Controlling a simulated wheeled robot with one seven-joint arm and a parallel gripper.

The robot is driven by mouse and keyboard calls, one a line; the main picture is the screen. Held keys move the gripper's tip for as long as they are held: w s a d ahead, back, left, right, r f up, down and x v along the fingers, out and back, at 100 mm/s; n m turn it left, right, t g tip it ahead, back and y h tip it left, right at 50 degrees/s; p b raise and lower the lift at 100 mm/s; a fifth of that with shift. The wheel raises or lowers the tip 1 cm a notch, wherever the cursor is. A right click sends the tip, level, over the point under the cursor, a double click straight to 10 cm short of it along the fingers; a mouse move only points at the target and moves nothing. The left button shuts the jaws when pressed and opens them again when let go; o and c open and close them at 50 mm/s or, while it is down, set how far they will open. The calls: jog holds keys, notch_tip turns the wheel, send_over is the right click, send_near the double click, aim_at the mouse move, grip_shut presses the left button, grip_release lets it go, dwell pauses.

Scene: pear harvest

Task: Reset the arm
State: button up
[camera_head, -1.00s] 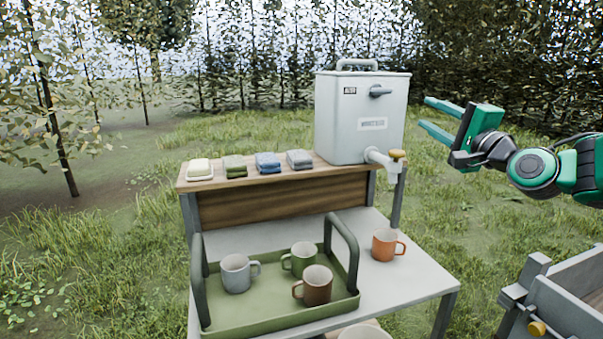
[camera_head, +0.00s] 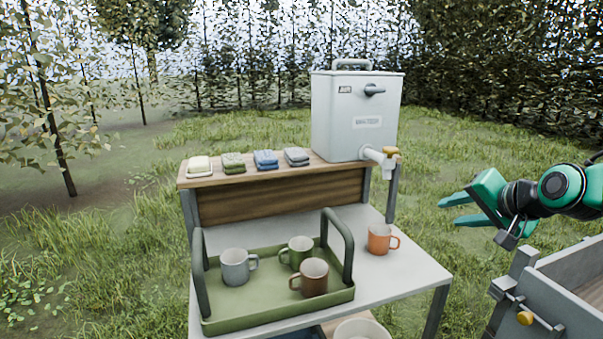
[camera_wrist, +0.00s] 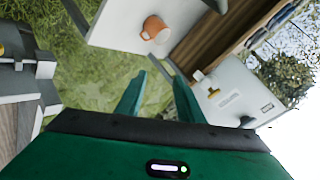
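My gripper (camera_head: 462,210) is at the right in the head view, over the grass to the right of the table and above the grey crate. Its two green fingers are apart with nothing between them. In the wrist view the fingers (camera_wrist: 157,95) are also apart and empty, with grass, the table edge and the water dispenser (camera_wrist: 240,90) beyond them. My gripper touches nothing that I can see.
The table (camera_head: 415,275) bears an orange mug (camera_head: 381,239) and a green tray (camera_head: 240,315) with three mugs. The dispenser with its tap (camera_head: 378,157) stands on the shelf beside folded cloths (camera_head: 265,160). A grey crate (camera_head: 560,305) is at the lower right.

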jog(key=s+d+f+g, duration=0.2)
jog(key=s+f+g, duration=0.1)
jog(key=s, duration=0.7)
jog(key=s+d+f+n+g+h, duration=0.1)
jog(key=s+f+g, duration=0.3)
jog(key=s, duration=0.6)
jog(key=s+d+f+n+g, duration=0.1)
jog(key=s+d+f+g, duration=0.2)
jog(key=s, duration=0.7)
notch_tip(320, 180, down, 2)
jog(key=shift+g+h, duration=0.4)
jog(key=shift+g, duration=0.1)
jog(key=shift+w+f, duration=0.25)
jog(key=shift+w, duration=0.35)
